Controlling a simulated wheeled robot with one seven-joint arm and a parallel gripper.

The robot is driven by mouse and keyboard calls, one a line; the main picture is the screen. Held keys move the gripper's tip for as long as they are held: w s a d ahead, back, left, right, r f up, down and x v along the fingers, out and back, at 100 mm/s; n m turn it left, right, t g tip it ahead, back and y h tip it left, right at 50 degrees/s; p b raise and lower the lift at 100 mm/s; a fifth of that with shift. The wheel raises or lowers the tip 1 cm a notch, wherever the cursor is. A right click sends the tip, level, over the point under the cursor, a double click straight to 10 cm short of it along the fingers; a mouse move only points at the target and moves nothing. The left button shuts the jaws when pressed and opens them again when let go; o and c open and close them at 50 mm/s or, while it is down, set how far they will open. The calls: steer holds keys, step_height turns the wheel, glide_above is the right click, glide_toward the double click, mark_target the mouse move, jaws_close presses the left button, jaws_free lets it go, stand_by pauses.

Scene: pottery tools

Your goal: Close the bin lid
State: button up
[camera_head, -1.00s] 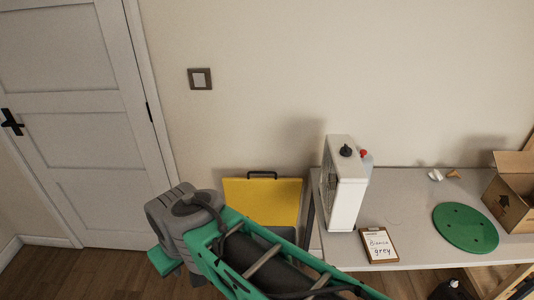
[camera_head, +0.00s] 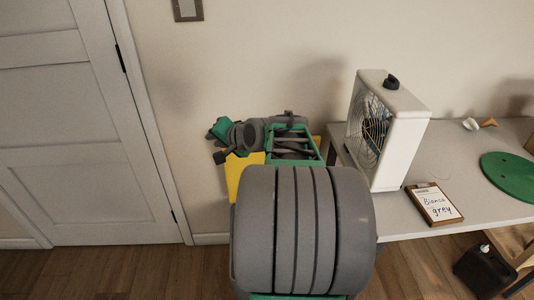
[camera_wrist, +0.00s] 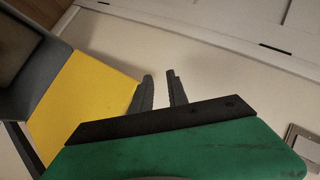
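The bin's yellow lid (camera_head: 238,178) stands raised near the wall, mostly covered by my arm in the head view. In the wrist view the yellow lid (camera_wrist: 82,100) is at the left, with a dark grey part that looks like the bin body (camera_wrist: 38,72) beside it. My gripper (camera_wrist: 161,80) has its two dark fingers apart with nothing between them. The fingers are to the right of the lid's edge in the wrist view, and I see no clear contact. The rest of the bin is hidden behind my arm in the head view.
A table (camera_head: 400,205) stands right of the bin, with a white heater-like fan unit (camera_head: 400,130), a clipboard (camera_head: 434,203) and a green disc (camera_head: 510,175). A black canister (camera_head: 487,268) is below. A white door (camera_head: 75,130) is at the left; floor before it is clear.

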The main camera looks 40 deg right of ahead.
steer(key=s+d+f+m+t+h+b, duration=0.25)
steer(key=d+m+b, duration=0.25)
steer(key=d, duration=0.5)
steer(key=s+d+f+m+t+h+b, duration=0.2)
steer(key=s+d+f+m+b, duration=0.15)
steer(key=d, duration=0.65)
steer(key=shift+m, duration=0.25)
steer(key=b+x, duration=0.1)
steer(key=x, duration=0.5)
steer(key=shift+w+b, duration=0.25)
steer(key=shift+b, duration=0.1)
steer(key=shift+w+d+r, duration=0.1)
steer(key=shift+w+d, duration=0.05)
steer(key=shift+w, duration=0.35)
steer(key=shift+c, duration=0.6)
jaws_close()
